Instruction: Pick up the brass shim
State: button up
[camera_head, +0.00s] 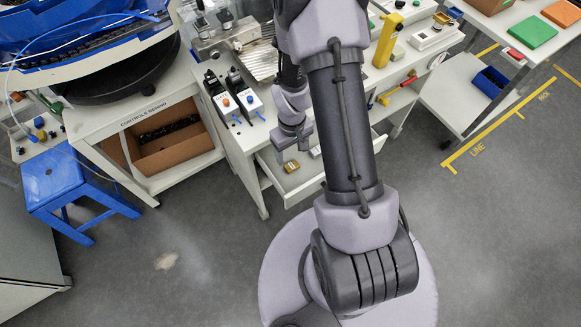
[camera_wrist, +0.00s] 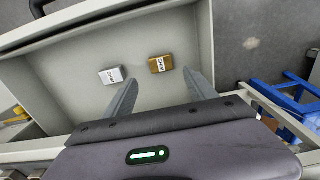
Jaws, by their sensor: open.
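The brass shim (camera_wrist: 161,64) is a small gold-brown block with dark lettering, lying flat in an open white drawer (camera_wrist: 75,98). It also shows in the head view (camera_head: 291,166), just below my gripper. A silver-grey shim (camera_wrist: 112,76) of similar size lies to its left in the wrist view, apart from it. My gripper (camera_wrist: 160,77) is open and empty above the drawer. In the wrist view the brass shim appears just beyond the fingertips, between their lines; the silver shim is outside the left finger. I cannot tell the height above the drawer floor.
The drawer sticks out below a white workbench (camera_head: 238,133) carrying switch boxes. A blue stool (camera_head: 65,185) stands to the left, and an open cardboard box (camera_head: 175,160) sits on a shelf.

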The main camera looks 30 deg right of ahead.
aim_at(292, 165)
jog(key=f+b, duration=0.1)
jog(key=f, duration=0.1)
jog(key=f+b, duration=0.1)
jog(key=f, duration=0.1)
jog(key=f+b, duration=0.1)
jog(key=f, duration=0.1)
jog(key=shift+s+a+f, duration=0.15)
jog(key=shift+s, duration=0.2)
grip_shut()
jog(key=shift+r, duration=0.25)
